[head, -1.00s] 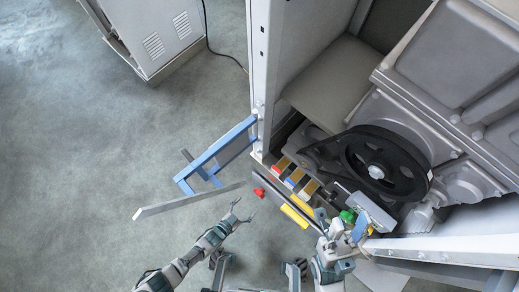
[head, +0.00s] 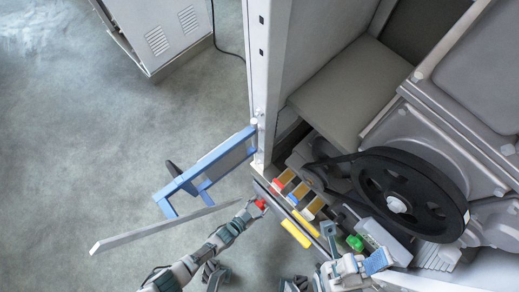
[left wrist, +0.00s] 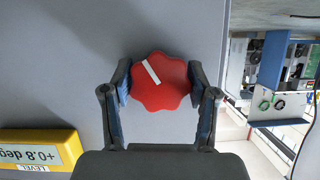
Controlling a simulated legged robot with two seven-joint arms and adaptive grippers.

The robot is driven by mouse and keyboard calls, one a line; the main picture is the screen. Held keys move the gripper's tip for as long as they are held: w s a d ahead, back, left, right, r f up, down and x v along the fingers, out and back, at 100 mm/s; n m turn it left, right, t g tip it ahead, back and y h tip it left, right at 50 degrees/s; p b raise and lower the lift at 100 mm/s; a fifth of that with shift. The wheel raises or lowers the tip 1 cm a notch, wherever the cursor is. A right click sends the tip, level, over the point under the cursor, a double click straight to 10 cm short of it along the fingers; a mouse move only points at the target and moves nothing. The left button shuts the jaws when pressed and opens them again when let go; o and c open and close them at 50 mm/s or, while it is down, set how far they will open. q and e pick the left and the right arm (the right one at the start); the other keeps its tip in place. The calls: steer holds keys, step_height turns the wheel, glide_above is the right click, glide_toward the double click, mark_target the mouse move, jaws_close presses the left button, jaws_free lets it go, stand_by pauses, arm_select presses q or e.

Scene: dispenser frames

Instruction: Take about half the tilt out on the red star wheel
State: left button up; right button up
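The red star wheel (head: 261,204) sits on a grey panel (head: 275,201); in the left wrist view the wheel (left wrist: 160,82) has a white stripe slanting down to the right. My left gripper (head: 255,208) is at it, and in the left wrist view its fingers (left wrist: 160,85) lie against both sides of the wheel. A yellow level readout (left wrist: 38,150) stands left of the wheel in that view, upside down, reading about +0.8 deg; it is the yellow block (head: 296,233) in the head view. My right gripper (head: 354,248) has its fingers apart, near a green knob (head: 355,243).
A black pulley wheel (head: 410,195) with a belt is at the right. A blue frame (head: 205,170) and a long grey bar (head: 160,230) stand left.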

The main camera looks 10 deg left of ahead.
arm_select(q)
steer(key=c, duration=0.4)
steer(key=shift+o, duration=0.2)
steer(key=shift+a, duration=0.1)
steer(key=shift+n+g+h, duration=0.5)
steer(key=shift+n+h, duration=0.4)
steer(key=shift+n, duration=0.2)
steer(key=shift+a+f+n+g+h, duration=0.1)
steer(key=shift+n+g+h, duration=0.4)
steer(key=shift+n, duration=0.7)
steer(key=o, duration=1.1)
steer(key=shift+f, duration=0.1)
steer(key=shift+o, duration=0.2)
